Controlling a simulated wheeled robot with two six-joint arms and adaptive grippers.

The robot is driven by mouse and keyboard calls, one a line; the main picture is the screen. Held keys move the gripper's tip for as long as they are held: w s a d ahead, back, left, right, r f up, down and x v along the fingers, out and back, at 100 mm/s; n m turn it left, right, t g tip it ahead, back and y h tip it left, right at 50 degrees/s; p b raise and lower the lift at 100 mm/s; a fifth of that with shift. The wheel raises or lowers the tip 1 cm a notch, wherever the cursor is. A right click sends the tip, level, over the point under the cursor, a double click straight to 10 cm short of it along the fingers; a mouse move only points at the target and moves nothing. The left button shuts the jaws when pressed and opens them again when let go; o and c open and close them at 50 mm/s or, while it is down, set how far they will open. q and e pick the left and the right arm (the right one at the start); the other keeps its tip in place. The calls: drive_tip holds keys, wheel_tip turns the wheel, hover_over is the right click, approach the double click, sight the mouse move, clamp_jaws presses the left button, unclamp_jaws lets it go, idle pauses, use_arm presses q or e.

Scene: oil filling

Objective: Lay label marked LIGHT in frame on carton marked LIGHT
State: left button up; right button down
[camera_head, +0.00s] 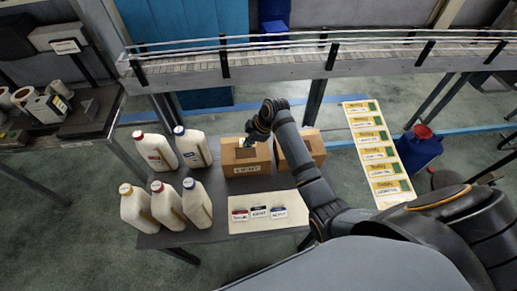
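An open brown carton (246,169) stands near the middle of the grey table; the text on its front plate is small but appears to read LIGHT. A second carton (312,148) stands to its right, partly hidden by my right arm. Three small labels lie in a row on a pale sheet in front: one with red (240,215), one dark (259,212), one blue (278,212); their words are too small to read. My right gripper (249,143) points down over the first carton's opening. Its fingers are too small to show whether they are open or hold anything. My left gripper is out of view.
Several white bottles (138,207) with coloured caps stand on the table's left. A strip of yellow-green labels (377,152) lies at right, beside a blue container (418,150) with a red top. A conveyor (285,58) runs behind. A side bench (88,110) holds rolls and devices.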

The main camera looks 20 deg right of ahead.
sight(243, 156)
drive_tip(key=shift+w+a+r+n, duration=0.1)
drive_tip(key=shift+w+a+n, duration=0.1)
drive_tip(key=shift+n, duration=0.2)
drive_tip(key=shift+a+r, duration=0.1)
drive_tip(key=shift+s+a+b, duration=0.15)
drive_tip(key=shift+a+b, duration=0.15)
drive_tip(key=shift+a, duration=0.15)
drive_tip(key=shift+d+f+b, duration=0.25)
drive_tip(key=shift+f+b, duration=0.4)
drive_tip(key=shift+f, duration=0.15)
wheel_tip(243, 156, down, 2)
drive_tip(key=shift+f+b, duration=0.15)
drive_tip(key=shift+b, duration=1.05)
drive_tip(key=shift+f+b, duration=0.7)
drive_tip(key=shift+b, duration=0.1)
drive_tip(key=shift+f, duration=0.65)
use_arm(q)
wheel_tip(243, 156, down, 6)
